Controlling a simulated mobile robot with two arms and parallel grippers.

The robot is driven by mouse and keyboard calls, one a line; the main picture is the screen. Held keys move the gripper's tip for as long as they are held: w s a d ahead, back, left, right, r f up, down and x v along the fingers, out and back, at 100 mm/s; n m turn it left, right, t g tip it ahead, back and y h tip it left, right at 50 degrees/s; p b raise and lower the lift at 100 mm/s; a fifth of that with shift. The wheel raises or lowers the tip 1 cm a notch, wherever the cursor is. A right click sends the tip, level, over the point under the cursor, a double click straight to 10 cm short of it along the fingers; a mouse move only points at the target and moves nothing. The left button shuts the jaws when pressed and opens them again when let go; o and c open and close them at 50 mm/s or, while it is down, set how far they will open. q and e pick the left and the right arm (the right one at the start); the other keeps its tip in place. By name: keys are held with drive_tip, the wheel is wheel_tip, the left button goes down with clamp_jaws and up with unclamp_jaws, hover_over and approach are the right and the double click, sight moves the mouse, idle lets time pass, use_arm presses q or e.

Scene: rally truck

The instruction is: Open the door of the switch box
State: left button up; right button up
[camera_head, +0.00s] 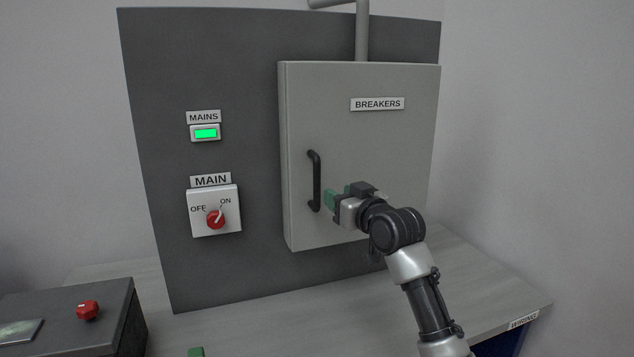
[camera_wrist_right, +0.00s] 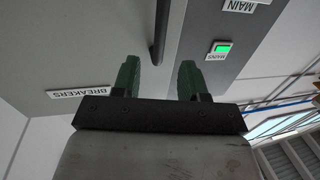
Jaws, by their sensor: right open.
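The switch box, labelled BREAKERS, has a light grey door (camera_head: 378,140) that looks shut. A black vertical bar handle (camera_head: 314,181) stands on the door's left side. My right gripper (camera_head: 329,200) is just right of the handle's lower part, its green fingers pointing toward it. In the right wrist view my right gripper (camera_wrist_right: 158,78) is open, and the handle (camera_wrist_right: 159,35) shows beyond and between its two green fingers. Contact between fingers and handle cannot be made out. Of my left gripper, only a small green piece at the bottom edge may show; its state is hidden.
A dark panel (camera_head: 250,30) carries the box, a lit green MAINS lamp (camera_head: 205,133) and a MAIN switch (camera_head: 215,218) with a red knob. A dark console (camera_head: 60,320) with a red button stands at lower left. The grey bench top (camera_head: 270,320) is mostly clear.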

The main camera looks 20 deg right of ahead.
sight(319, 184)
drive_tip(key=p+x, duration=0.2)
drive_tip(key=x, duration=0.5)
drive_tip(key=shift+w+a, duration=0.1)
drive_tip(key=shift+w, duration=0.25)
drive_tip(key=shift+p+x, duration=0.3)
drive_tip(key=shift+x, duration=0.85)
drive_tip(key=shift+f, duration=0.1)
clamp_jaws()
